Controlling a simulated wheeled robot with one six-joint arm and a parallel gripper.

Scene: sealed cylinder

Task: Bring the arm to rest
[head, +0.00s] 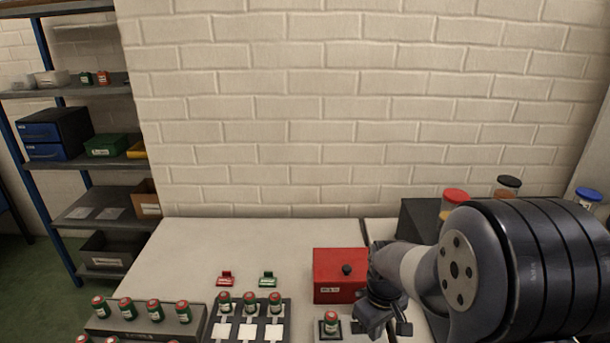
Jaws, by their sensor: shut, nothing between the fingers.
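My arm reaches in from the right side of the head view, its large dark link filling the lower right. My gripper (388,328) points down at the bottom of the picture, right of a small cylinder (331,323) with a green body and red top that stands on a grey base. The gripper is shut and holds nothing. Its tips lie close to the picture's lower edge, and I cannot tell how high they are above the table.
A red box (338,268) with a black knob stands just behind the gripper. A grey rack (196,328) and a holder with white squares (261,331) carry several cylinders. Jars with red (455,196) and black lids stand behind my arm. The back-left tabletop (230,240) is clear.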

